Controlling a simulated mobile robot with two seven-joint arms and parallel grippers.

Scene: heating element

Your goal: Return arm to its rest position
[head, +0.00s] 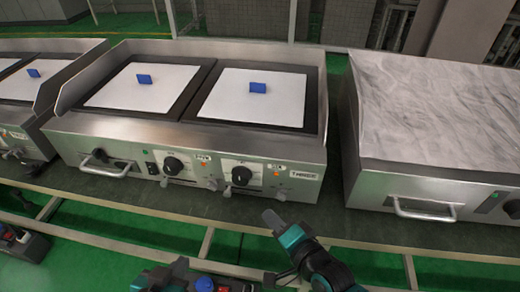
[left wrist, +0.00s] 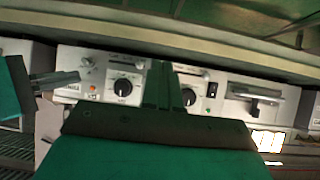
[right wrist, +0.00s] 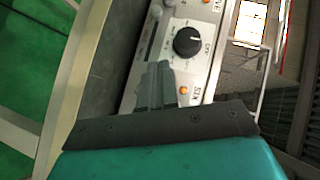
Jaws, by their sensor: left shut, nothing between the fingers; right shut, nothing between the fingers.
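A steel double heating unit (head: 180,148) stands on the bench in the middle of the head view. My right gripper (head: 271,216) is shut and empty, pointing up at the bench edge below the right knob (head: 241,176). In the right wrist view its closed fingers (right wrist: 154,86) show in front of the panel, touching nothing visible.
Two white plates with blue blocks lie on the unit's top. A griddle with a grey streaked top (head: 438,110) stands to the right, another heating unit (head: 30,140) to the left. A metal rail (head: 120,218) runs below the bench over green floor.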

